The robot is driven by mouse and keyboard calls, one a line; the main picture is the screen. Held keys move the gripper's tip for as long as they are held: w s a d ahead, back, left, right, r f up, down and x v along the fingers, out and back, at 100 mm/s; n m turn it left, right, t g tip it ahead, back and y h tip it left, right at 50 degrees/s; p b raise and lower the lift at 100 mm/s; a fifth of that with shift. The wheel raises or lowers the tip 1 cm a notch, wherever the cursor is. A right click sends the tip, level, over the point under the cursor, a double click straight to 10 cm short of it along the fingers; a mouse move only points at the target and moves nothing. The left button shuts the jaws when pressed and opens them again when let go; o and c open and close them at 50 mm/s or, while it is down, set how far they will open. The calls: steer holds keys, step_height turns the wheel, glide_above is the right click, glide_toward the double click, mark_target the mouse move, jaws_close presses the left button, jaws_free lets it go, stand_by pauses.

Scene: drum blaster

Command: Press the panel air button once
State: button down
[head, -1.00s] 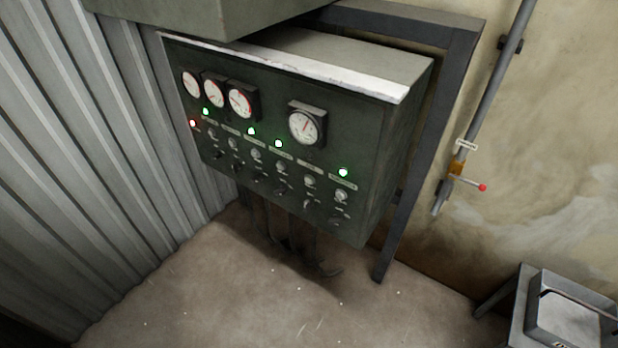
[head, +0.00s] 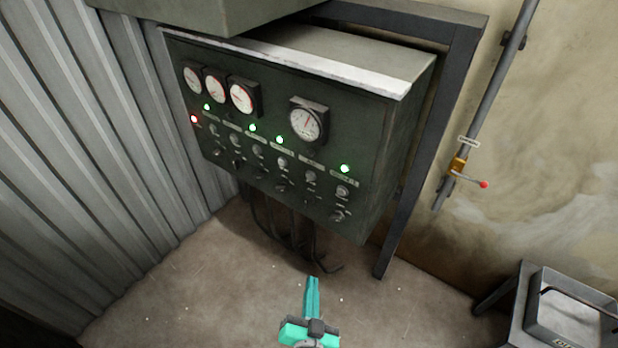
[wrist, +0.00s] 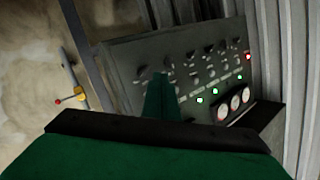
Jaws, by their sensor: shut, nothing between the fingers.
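The dark green control panel (head: 352,120) stands in the upper middle of the head view. Its front carries a row of small round buttons or knobs (head: 310,176), with darker ones below. Their labels are too small to read, so I cannot tell which is the panel air button. My gripper (head: 313,281) is teal, shut and empty, low in front of the panel and apart from it in the picture. In the wrist view the panel (wrist: 125,65) appears upside down. There my shut fingers (wrist: 166,84) cover part of the panel front.
Several gauges (head: 305,123) and lit green lamps (head: 345,169) sit above the buttons, with a red lamp (head: 194,119) at left. A steel frame post (head: 415,160), a pipe valve with red-tipped lever (head: 483,184) and a grey stand (head: 540,315) are at right. Corrugated wall (head: 90,170) is at left.

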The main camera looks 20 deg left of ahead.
mark_target(310, 176)
steer(key=w+a+r+y, duration=0.2)
steer(key=w+a+r, duration=0.3)
steer(key=w, duration=0.2)
steer(key=w+a+r+y, duration=0.1)
steer(key=w+a+r, duration=0.4)
steer(key=w, duration=0.3)
steer(key=shift+a+r+g+y, duration=0.3)
steer(key=shift+a+r+y, duration=0.1)
steer(key=shift+a, duration=0.35)
steer(key=shift+w, duration=0.2)
steer(key=w+d, duration=0.3)
steer(key=w, duration=0.5)
steer(key=shift+w, duration=0.1)
stand_by(0.8)
steer(key=shift+w+d, duration=0.2)
steer(key=shift+w, duration=0.15)
